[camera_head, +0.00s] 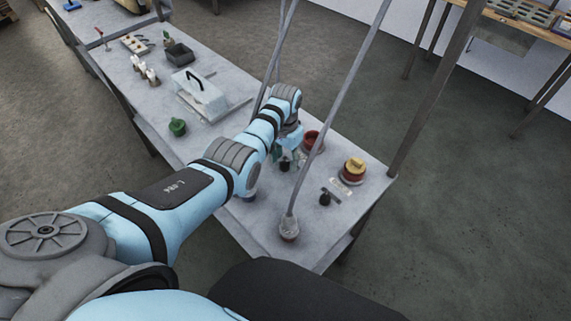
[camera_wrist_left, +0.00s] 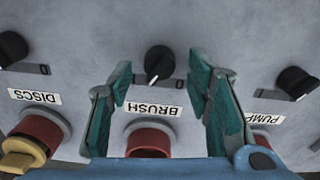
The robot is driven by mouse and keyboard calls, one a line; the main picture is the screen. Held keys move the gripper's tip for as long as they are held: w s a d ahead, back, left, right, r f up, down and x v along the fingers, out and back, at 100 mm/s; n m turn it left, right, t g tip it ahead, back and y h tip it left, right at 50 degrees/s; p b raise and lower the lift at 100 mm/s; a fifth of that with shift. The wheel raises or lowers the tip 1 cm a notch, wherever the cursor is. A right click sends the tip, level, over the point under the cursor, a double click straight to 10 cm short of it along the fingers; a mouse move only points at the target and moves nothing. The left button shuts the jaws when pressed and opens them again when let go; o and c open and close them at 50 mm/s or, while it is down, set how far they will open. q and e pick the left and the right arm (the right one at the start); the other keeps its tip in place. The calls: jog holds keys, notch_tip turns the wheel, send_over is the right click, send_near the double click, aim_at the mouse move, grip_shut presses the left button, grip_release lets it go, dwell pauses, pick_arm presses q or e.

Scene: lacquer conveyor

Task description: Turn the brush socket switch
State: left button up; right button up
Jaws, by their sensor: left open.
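The brush switch is a black knob (camera_wrist_left: 158,63) with a pale pointer line, above an upside-down BRUSH label (camera_wrist_left: 152,109) in the left wrist view. Its red brush socket (camera_wrist_left: 148,140) is partly hidden by my gripper body. My left gripper (camera_wrist_left: 161,80) is open, its teal fingers either side of the knob in the picture, with gaps on both sides. No contact shows. In the head view my left gripper (camera_head: 286,153) is over the bench's right part, by a black knob and a red socket (camera_head: 311,140).
The DISCS knob (camera_wrist_left: 13,48) and its red socket with a yellow plug (camera_wrist_left: 22,155) are left; the PUMP knob (camera_wrist_left: 297,82) is right. A green item (camera_head: 177,127) stands farther left.

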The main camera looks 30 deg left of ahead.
pick_arm(q)
jog(key=shift+f, duration=0.55)
jog(key=shift+s+r, duration=0.15)
jog(key=shift+s, duration=0.1)
jog(key=shift+c, duration=0.7)
grip_shut()
